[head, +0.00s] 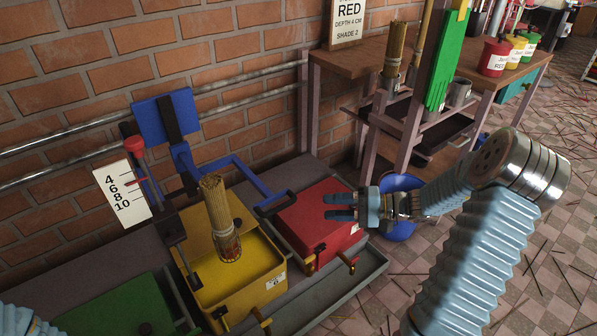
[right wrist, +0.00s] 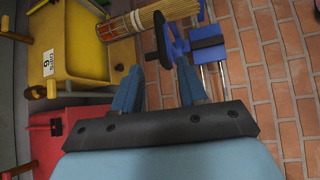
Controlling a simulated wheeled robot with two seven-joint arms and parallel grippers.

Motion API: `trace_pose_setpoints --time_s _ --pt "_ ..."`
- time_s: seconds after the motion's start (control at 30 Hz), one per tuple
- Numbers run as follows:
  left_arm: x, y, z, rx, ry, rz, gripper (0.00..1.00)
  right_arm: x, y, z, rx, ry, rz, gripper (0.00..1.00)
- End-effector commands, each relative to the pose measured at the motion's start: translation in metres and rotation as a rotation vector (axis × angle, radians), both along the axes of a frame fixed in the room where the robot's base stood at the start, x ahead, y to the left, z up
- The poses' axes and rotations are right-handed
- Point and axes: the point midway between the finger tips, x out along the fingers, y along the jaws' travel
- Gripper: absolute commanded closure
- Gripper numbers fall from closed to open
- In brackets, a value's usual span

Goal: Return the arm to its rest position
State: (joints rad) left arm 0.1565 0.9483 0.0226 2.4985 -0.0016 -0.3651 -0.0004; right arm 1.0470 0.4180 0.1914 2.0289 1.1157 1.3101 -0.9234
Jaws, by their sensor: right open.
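My right arm (head: 470,245) reaches in from the right in the head view. My right gripper (head: 330,206) is open and empty, with its fingers above the red machine (head: 305,238). In the right wrist view nothing sits between the fingertips of the right gripper (right wrist: 158,85). Only a pale blue piece of my left arm (head: 15,322) shows at the lower left corner of the head view; the left gripper is out of view.
A bundle of sticks (head: 219,205) stands upright in the yellow machine (head: 265,253). A green machine (head: 120,310) is at its left. Open floor (head: 545,290) lies at right.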

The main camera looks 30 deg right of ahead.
Motion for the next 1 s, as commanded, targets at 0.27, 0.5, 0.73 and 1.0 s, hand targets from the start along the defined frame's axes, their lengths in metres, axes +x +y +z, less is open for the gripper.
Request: trace_pose_setpoints --time_s 0.27,0.5,0.73,1.0 --pt "0.0 0.0 0.0 0.0 0.0 0.0 0.39 -0.001 0.016 -0.017 -0.012 0.063 0.036 0.58" --pt "0.0 0.0 0.0 0.0 0.0 0.0 0.39 -0.044 0.123 -0.143 -0.264 0.486 0.303 0.58" --pt "0.0 0.0 0.0 0.0 0.0 0.0 0.39 -0.117 0.201 -0.258 -0.851 0.572 0.519 0.58" --pt "0.0 0.0 0.0 0.0 0.0 0.0 0.39 -0.126 0.247 -0.277 -1.04 0.321 0.529 0.58"
